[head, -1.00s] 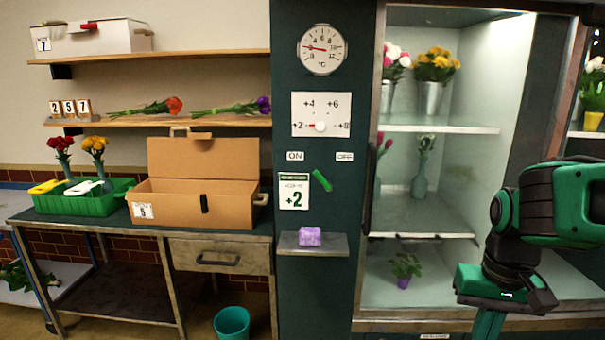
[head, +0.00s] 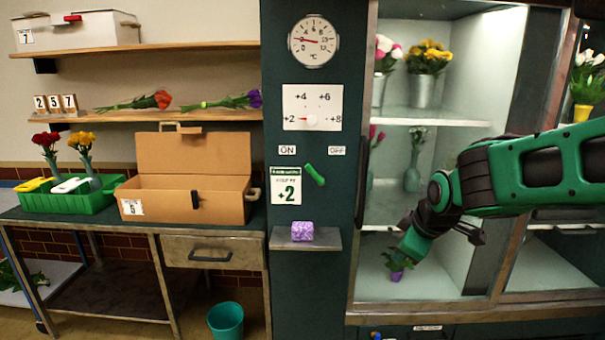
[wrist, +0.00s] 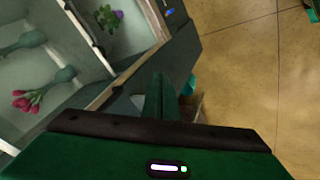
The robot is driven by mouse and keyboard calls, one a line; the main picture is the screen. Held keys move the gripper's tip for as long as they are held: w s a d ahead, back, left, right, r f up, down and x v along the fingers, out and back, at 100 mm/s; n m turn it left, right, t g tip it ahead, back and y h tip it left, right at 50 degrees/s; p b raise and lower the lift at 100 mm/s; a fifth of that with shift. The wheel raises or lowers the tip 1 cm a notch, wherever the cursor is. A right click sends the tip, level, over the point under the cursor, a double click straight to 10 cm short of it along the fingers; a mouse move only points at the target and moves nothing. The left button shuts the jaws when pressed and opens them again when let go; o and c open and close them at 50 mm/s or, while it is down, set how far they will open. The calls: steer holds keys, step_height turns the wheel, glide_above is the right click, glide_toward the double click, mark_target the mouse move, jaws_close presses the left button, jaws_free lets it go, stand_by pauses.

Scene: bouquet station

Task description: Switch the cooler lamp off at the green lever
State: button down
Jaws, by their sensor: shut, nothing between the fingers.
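The green lever (head: 315,174) is on the dark panel, tilted with its upper end to the left, toward the ON label (head: 287,150). The OFF label (head: 337,150) is to its upper right. My gripper (head: 403,256) is right of the lever and lower, in front of the cooler. Its fingers (wrist: 158,95) are shut and empty in the wrist view, pointing past the cooler's frame toward the floor. It is well apart from the lever, which is not in the wrist view.
A small shelf (head: 275,240) with a purple block (head: 302,231) juts out below the lever. A dial gauge (head: 314,41) and a slider plate (head: 312,107) are above. The cooler (head: 446,120) with flowers stands to the right, a workbench (head: 110,219) to the left.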

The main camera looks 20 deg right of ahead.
mark_target(314, 172)
steer(key=w+a+r+n+t+y, duration=0.1)
steer(key=w+a+r+n+t, duration=0.3)
steer(key=w+a+r+n, duration=0.2)
steer(key=w+a+r+n+t+y, duration=0.2)
steer(key=w+a+r+n+t, duration=0.2)
steer(key=w+a+n, duration=0.7)
step_height(314, 172, up, 2)
steer(key=shift+w+a+r+t+y, duration=0.15)
steer(key=shift+w+r+t+y, duration=0.15)
steer(key=shift+w, duration=0.4)
steer(key=shift+f, duration=0.1)
steer(key=x, duration=1)
steer(key=shift+s+d+r, duration=0.1)
steer(key=shift+d+r, duration=0.4)
steer(key=shift+d, duration=0.4)
steer(key=shift+s+d+r, duration=0.1)
steer(key=shift+d+r, duration=0.35)
steer(key=shift+d, duration=0.4)
steer(key=shift+a, duration=0.1)
